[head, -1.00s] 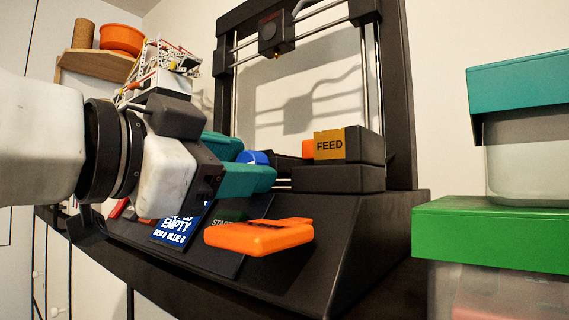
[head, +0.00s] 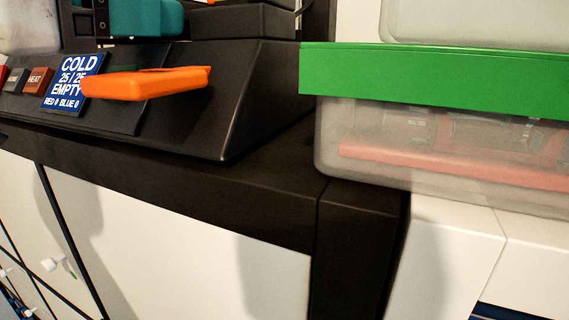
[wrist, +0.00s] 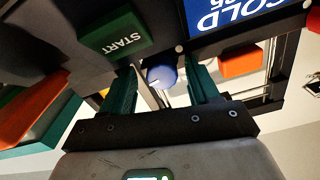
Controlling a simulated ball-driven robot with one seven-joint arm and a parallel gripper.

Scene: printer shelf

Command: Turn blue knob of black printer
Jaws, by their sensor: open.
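The black printer (head: 262,95) stands at the upper left of the head view, with its upper part cut off by the top edge. The blue knob (wrist: 162,76) shows in the wrist view, between the two green fingers of my gripper (wrist: 163,84). My gripper is open, with one finger on each side of the knob; I cannot tell whether either finger touches it. In the head view my gripper (head: 142,18) is partly cut off at the top, above the orange lever, and the knob is out of view.
The orange lever (head: 145,84) sticks out from the printer's front, beside the blue display (head: 76,82) and the HEAT button (head: 37,80). A green START button (wrist: 116,35) is near the knob. A green-lidded clear bin (head: 440,85) stands right of the printer.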

